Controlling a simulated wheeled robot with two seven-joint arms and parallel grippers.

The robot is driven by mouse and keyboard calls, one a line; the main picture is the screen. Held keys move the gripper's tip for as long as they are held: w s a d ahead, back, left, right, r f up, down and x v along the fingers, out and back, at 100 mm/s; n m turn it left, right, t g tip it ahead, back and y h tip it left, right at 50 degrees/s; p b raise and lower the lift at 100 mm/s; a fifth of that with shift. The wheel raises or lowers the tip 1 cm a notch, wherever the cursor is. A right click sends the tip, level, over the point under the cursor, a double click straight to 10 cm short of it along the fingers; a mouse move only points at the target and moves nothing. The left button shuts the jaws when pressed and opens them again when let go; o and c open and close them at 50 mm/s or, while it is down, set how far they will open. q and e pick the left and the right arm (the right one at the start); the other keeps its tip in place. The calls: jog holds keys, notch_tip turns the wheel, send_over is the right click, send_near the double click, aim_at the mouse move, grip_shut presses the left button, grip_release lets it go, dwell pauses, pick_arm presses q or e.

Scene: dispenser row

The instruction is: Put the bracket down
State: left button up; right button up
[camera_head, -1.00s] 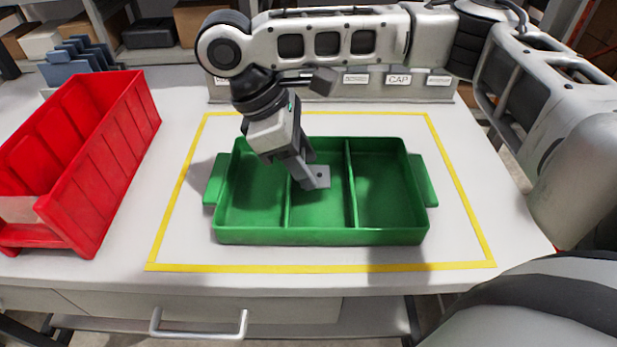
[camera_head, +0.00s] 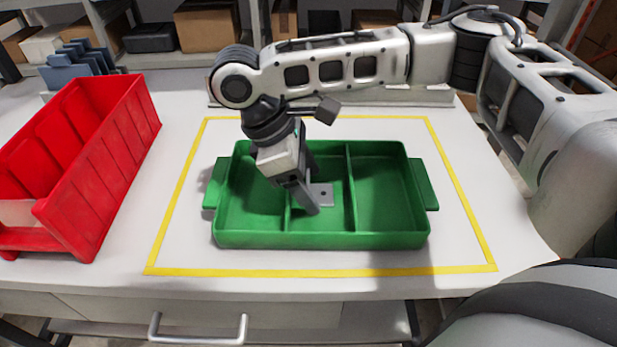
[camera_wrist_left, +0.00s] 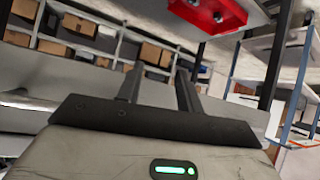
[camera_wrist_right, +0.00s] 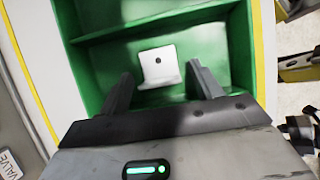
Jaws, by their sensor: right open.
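The bracket (camera_head: 322,194), a small grey angled piece with a hole, is in the middle compartment of the green tray (camera_head: 330,239). In the right wrist view the bracket (camera_wrist_right: 158,64) shows whole, and it appears to rest on the compartment floor. My right gripper (camera_head: 313,186) is open over that compartment. Its fingers (camera_wrist_right: 163,85) are spread to either side of the bracket's near end, with gaps visible. My left gripper (camera_wrist_left: 160,80) shows only in its wrist view, with its fingers apart and nothing between them.
The tray's dividers (camera_head: 351,190) stand close to my right gripper. A yellow outline (camera_head: 320,272) surrounds the tray on the white table. A red bin (camera_head: 110,160) stands at the left. A labelled ledge (camera_head: 400,97) runs behind, partly hidden by my right arm.

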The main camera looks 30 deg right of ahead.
pick_arm(q)
jog(key=shift+s+a+r+p, duration=0.15)
jog(key=shift+a+r+p, duration=0.1)
jog(key=shift+p, duration=0.75)
pick_arm(e)
jog(key=v, duration=1.2)
jog(key=shift+f, duration=0.15)
pick_arm(q)
jog(key=shift+r, duration=0.1)
